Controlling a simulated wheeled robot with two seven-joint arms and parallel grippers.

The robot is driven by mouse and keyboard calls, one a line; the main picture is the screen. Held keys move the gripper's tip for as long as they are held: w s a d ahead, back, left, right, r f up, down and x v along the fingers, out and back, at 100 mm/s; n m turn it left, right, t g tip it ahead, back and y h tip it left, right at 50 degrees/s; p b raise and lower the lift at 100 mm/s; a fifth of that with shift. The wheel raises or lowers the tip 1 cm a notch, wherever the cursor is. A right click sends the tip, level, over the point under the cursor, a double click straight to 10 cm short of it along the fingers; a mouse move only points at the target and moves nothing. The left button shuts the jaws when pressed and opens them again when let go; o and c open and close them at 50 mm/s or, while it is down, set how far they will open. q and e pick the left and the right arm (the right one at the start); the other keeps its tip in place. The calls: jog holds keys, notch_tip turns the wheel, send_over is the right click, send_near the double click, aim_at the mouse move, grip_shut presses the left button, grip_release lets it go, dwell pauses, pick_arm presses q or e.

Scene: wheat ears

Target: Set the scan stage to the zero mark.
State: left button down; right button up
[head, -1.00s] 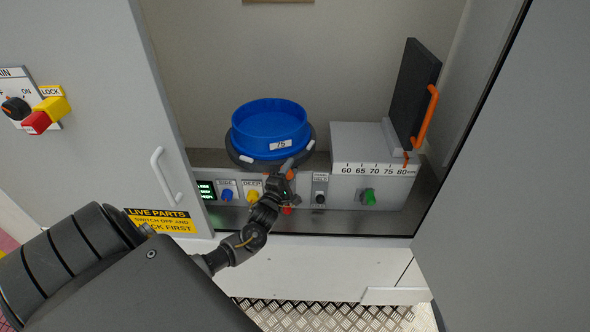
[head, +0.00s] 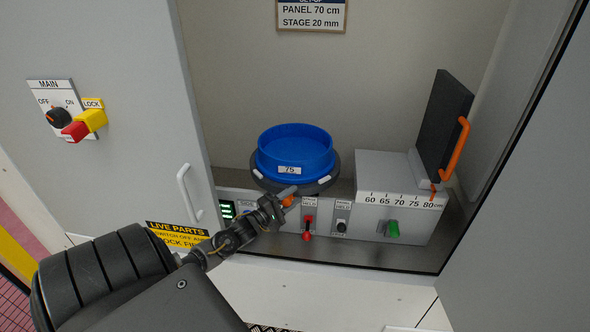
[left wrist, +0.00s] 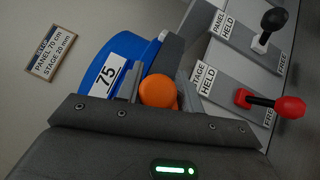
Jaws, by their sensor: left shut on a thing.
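A blue round tub (head: 294,150) labelled 75 sits on a dark round turntable (head: 262,180) with white marks; the tub (left wrist: 97,78) also shows in the left wrist view. My left gripper (head: 290,196) is at the turntable's front edge, shut on an orange knob (left wrist: 158,92). The knob's lower part is hidden by the gripper. A red-knobbed stage lever (head: 306,236) stands right of the gripper. In the left wrist view that lever (left wrist: 288,107) lies toward FREE. My right gripper is out of view.
A black-knobbed panel lever (head: 342,227) and a green knob (head: 392,229) are to the right. A dark panel (head: 443,124) with an orange handle stands near 80 on a cm scale. A sign (head: 311,14) reads panel 70 cm, stage 20 mm. Cabinet sides flank the bay.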

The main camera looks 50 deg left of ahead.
pick_arm(q)
jog(key=shift+a+r, duration=0.35)
jog(key=shift+r, duration=0.3)
jog(key=c, duration=1.1)
grip_release()
jog(key=shift+o, duration=0.2)
jog(key=shift+f, duration=0.1)
jog(key=shift+s+d+f, duration=0.1)
jog(key=shift+f, duration=0.2)
jog(key=s+a+f+b, duration=0.1)
jog(key=s+f+b, duration=0.1)
jog(key=s, duration=0.8)
jog(key=shift+s+a, duration=0.15)
jog(key=shift+s, duration=0.1)
